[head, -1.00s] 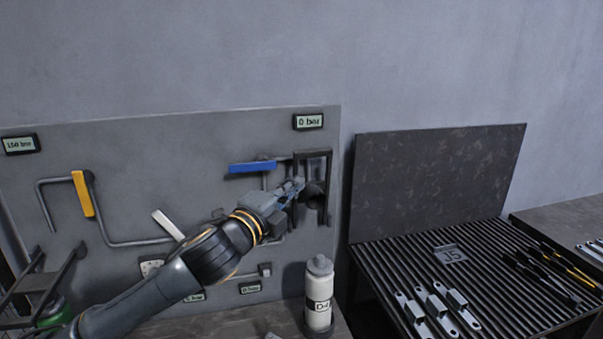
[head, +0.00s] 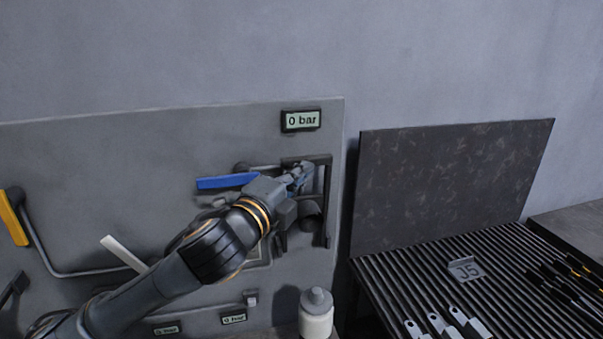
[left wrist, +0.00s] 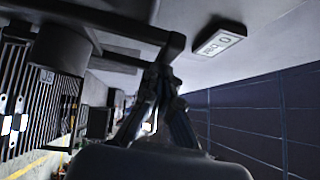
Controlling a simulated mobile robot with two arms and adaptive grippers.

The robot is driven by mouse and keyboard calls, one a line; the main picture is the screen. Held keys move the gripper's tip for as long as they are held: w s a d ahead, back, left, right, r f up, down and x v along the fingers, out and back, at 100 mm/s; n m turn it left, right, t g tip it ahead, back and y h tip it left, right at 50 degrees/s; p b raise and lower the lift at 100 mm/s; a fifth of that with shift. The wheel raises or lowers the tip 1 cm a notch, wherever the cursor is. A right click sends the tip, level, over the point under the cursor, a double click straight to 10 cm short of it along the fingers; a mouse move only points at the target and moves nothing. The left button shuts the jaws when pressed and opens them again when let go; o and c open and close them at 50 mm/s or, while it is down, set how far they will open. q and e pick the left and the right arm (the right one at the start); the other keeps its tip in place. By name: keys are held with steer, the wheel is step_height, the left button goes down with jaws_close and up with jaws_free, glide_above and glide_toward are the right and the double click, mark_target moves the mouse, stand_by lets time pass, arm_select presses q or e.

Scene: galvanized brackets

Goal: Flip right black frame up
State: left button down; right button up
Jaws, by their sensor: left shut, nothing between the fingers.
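The right black frame (head: 328,200) is a dark rectangular bracket on the grey panel, below the "0 bar" display (head: 301,120). It stands upright against the panel. My left gripper (head: 303,174) is at the frame's upper part, with its fingers inside or just in front of the opening; the exact contact is hard to tell. In the left wrist view the shut fingertips (left wrist: 158,72) are close to a corner of the black frame (left wrist: 110,22). Nothing shows between the fingers. My arm hides part of the frame's left side. My right gripper is not seen.
A blue lever (head: 227,182) lies just left of the gripper. A yellow lever (head: 13,217) and a white lever (head: 124,251) are further left. A white bottle (head: 316,316) stands below. A ribbed table (head: 400,262) with metal brackets is at the right.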

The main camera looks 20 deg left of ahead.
arm_select(q)
steer(key=shift+s+d+r, duration=0.1)
steer(key=shift+d, duration=0.4)
steer(key=shift+s+r, duration=0.1)
steer(key=w+a+p, duration=0.1)
steer(key=p, duration=0.1)
steer(key=w+r+n+g+p, duration=0.1)
steer(key=p, duration=0.1)
steer(key=shift+w+a, duration=0.2)
steer(key=shift+a, duration=0.2)
steer(key=shift+f, duration=0.2)
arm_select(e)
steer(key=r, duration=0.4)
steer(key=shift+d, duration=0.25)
